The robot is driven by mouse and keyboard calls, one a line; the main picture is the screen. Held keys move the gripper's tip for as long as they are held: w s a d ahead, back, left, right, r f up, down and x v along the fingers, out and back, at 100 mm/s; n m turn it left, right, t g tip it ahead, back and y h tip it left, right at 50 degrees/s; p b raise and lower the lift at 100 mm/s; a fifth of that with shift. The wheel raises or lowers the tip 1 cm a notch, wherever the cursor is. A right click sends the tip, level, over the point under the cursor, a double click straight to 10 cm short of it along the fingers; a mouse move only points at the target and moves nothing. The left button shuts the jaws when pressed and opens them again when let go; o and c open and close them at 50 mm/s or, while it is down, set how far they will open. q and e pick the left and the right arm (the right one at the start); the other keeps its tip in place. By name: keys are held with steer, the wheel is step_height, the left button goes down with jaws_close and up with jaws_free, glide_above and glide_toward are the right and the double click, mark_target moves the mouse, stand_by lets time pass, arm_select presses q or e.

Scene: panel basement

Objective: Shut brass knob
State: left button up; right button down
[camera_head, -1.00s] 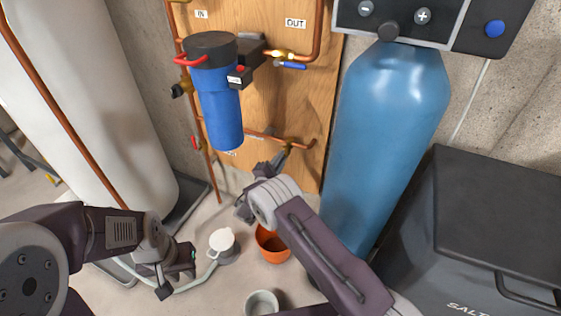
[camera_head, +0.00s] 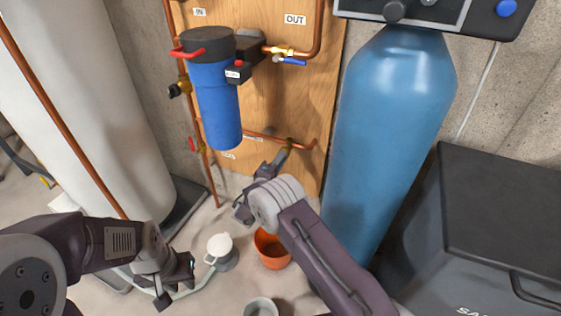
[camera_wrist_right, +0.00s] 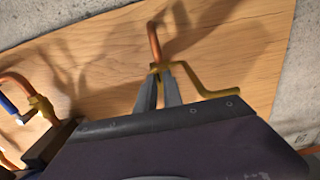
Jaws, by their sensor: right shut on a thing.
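The brass knob (camera_head: 290,144) sits on the low copper pipe on the wooden board, below and right of the blue filter. It also shows as a brass valve (camera_wrist_right: 158,68) with a bent brass piece in the right wrist view. My right gripper (camera_head: 282,156) reaches it from below. In the right wrist view its two fingers (camera_wrist_right: 162,76) come together at the brass part and are shut on it. The fingers hide part of the knob. My left gripper (camera_head: 178,282) is low at the left, open and empty, away from the board.
The blue filter housing (camera_head: 216,105) hangs on the board above left of my right gripper. A large blue tank (camera_head: 390,130) and a black salt bin (camera_head: 500,220) stand at the right. An orange pot (camera_head: 271,252), a white-lidded jug (camera_head: 221,250) and a grey cup (camera_head: 261,307) stand on the floor.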

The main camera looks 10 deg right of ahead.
steer(key=shift+f, duration=0.1)
steer(key=c, duration=1.5)
jaws_free()
steer(key=p+v, duration=0.3)
steer(key=v, duration=0.6)
steer(key=shift+a, duration=0.1)
